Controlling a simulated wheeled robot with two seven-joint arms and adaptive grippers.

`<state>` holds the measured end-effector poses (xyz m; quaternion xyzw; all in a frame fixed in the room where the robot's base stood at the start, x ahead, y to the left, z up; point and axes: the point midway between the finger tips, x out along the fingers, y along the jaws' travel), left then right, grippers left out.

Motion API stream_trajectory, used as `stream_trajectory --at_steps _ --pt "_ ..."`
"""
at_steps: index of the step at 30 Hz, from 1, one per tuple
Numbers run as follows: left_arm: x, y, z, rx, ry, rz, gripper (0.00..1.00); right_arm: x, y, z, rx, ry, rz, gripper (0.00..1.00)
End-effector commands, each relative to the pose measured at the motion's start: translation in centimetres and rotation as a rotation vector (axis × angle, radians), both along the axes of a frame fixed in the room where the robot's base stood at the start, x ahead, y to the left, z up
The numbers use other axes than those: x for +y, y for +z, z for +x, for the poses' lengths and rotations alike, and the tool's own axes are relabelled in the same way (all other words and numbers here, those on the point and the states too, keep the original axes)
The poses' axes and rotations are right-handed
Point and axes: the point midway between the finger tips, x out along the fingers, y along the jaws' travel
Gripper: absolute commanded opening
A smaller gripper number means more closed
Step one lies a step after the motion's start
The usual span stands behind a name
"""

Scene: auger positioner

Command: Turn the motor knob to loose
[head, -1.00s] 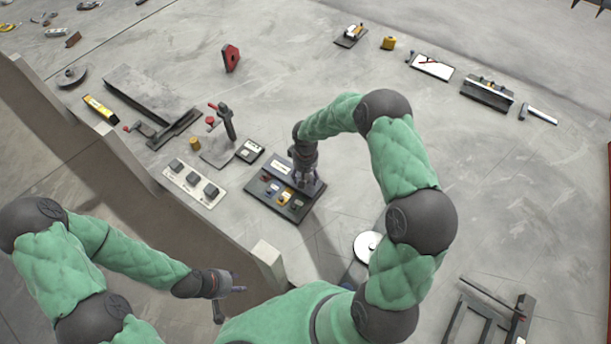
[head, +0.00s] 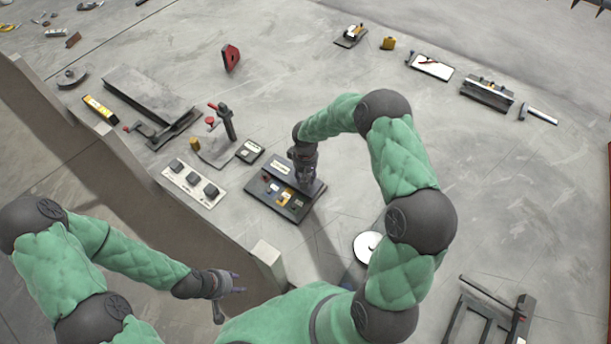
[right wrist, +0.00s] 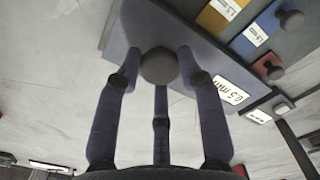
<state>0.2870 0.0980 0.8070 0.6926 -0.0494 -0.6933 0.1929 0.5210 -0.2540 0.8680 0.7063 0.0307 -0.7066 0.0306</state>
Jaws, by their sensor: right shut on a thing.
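The dark panel board (head: 262,203) lies on the floor in the middle of the head view. My right gripper (head: 306,180) reaches down onto its upper right part. In the right wrist view a round dark grey knob (right wrist: 158,66) sits on the panel, with the purple fingers of my right gripper (right wrist: 160,85) shut around it. Any marking for loose or tight near the knob is not readable. My left gripper (head: 238,283) is open and empty, low at the left of the head view, far from the panel.
Coloured labelled blocks with small knobs, one yellow (right wrist: 215,15), sit beside the knob. A white plate with several dark blocks (head: 186,190) and a clamp-like stand (head: 226,124) lie left of the panel. A low wall (head: 130,165) runs at left. Floor right of the panel is mostly clear.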

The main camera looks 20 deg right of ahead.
Motion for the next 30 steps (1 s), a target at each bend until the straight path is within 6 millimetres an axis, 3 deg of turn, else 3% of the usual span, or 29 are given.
stream_trajectory --at_steps 30 --pt "0.00 0.09 0.00 0.000 0.000 0.000 0.40 -0.01 0.14 0.07 -0.001 0.913 -0.001 0.06"
